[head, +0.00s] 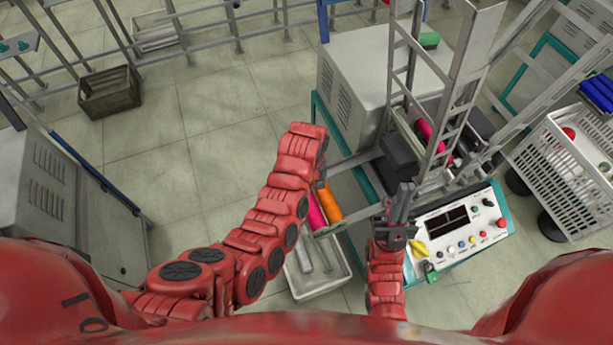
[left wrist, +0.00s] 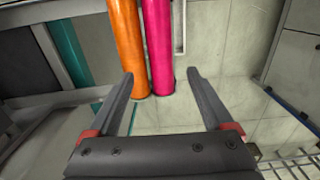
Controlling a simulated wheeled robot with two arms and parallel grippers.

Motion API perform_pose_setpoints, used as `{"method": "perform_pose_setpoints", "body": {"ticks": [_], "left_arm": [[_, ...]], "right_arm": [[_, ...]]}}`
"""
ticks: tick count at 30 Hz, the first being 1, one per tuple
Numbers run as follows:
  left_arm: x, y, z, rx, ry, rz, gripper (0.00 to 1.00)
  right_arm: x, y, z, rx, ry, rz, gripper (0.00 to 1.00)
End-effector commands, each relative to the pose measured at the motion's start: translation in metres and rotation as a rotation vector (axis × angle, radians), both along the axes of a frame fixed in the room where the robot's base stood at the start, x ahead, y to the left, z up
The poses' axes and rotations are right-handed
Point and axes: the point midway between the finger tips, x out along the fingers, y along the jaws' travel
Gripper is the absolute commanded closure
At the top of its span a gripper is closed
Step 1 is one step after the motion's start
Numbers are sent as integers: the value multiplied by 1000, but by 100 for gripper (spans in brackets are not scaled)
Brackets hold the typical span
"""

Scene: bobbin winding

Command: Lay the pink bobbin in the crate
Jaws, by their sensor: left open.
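A pink bobbin (head: 316,214) lies beside an orange bobbin (head: 329,203) at the machine's near left corner, partly covered by my left arm. In the left wrist view, the pink bobbin (left wrist: 159,40) is ahead between the open fingers of my left gripper (left wrist: 160,74), with the orange bobbin (left wrist: 127,40) close on its left. Nothing is held there. My left fingers are hidden in the head view. My right gripper (head: 400,203) is beside the control panel; its fingers look close together. A white slotted crate (head: 555,170) stands at the far right.
Another pink bobbin (head: 423,129) sits inside the winding machine. A control panel (head: 458,228) with knobs and buttons is at the machine's front. A white tray (head: 340,278) lies low below the bobbins. A brown crate (head: 108,94) stands on the open floor at the left.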

Motion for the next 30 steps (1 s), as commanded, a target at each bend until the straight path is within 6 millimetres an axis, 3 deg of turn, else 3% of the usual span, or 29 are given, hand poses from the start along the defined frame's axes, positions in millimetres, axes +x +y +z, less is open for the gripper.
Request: {"method": "perform_pose_setpoints", "body": {"ticks": [8,21,30], "left_arm": [[0,0,-18,0,0,-1,15],[0,0,-64,-1,-2,-2,15],[0,0,-71,-2,-3,-1,15]], "right_arm": [[0,0,-8,0,0,0,100],[0,0,-30,0,0,0,100],[0,0,-32,0,0,0,100]]}}
